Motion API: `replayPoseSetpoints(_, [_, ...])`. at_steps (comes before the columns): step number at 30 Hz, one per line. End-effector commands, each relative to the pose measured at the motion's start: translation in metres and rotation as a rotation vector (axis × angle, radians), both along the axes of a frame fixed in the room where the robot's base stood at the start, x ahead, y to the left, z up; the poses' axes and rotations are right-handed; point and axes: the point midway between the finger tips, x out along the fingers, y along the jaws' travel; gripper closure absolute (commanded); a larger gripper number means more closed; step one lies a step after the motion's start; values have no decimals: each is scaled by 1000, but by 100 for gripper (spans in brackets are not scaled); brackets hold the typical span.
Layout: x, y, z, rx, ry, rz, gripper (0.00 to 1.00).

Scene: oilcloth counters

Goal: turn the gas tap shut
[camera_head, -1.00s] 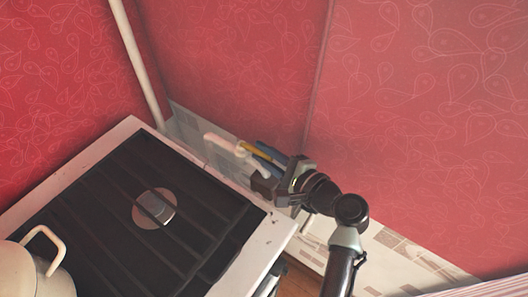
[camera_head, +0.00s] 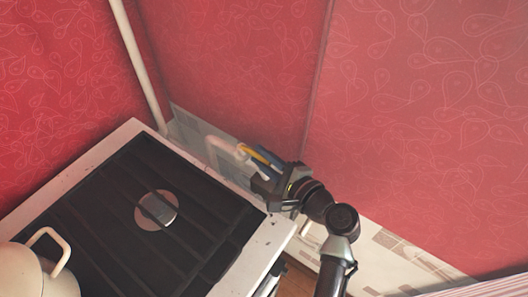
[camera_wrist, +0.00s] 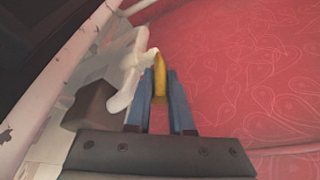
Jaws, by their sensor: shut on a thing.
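The gas tap's yellow lever (camera_head: 247,151) shows behind the stove's right edge, near the wall. It also shows in the wrist view (camera_wrist: 159,78), standing between my two blue fingers. A pale pipe (camera_wrist: 125,90) runs beside the lever and bends near its far end. My gripper (camera_head: 263,158) is shut on the yellow lever, with a finger on each side; it also shows in the wrist view (camera_wrist: 160,82). The fingers hide part of the lever, and the tap's body is not clear.
The stove (camera_head: 107,153) has a dark grate and a round burner (camera_head: 156,211). A cream pot (camera_head: 40,275) stands on it at the lower left. A pale pipe (camera_head: 138,65) runs up the corner. The red wall (camera_head: 420,120) is close behind the tap.

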Motion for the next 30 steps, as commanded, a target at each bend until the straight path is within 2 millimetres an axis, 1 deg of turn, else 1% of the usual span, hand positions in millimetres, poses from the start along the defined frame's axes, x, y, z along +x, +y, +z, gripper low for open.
replayPoseSetpoints(1, [-4,5,6,5,6,-32,100])
replayPoseSetpoints(9, [-12,13,4,1,6,-225,100])
replayPoseSetpoints(13, [-13,15,3,-1,5,-288,100])
replayPoseSetpoints(18, [-15,16,1,-1,2,-328,100])
replayPoseSetpoints(27, [-15,16,0,-1,0,-331,100])
replayPoseSetpoints(28, [-15,16,1,-2,1,-330,75])
replayPoseSetpoints(30, [-15,15,1,-1,2,-330,62])
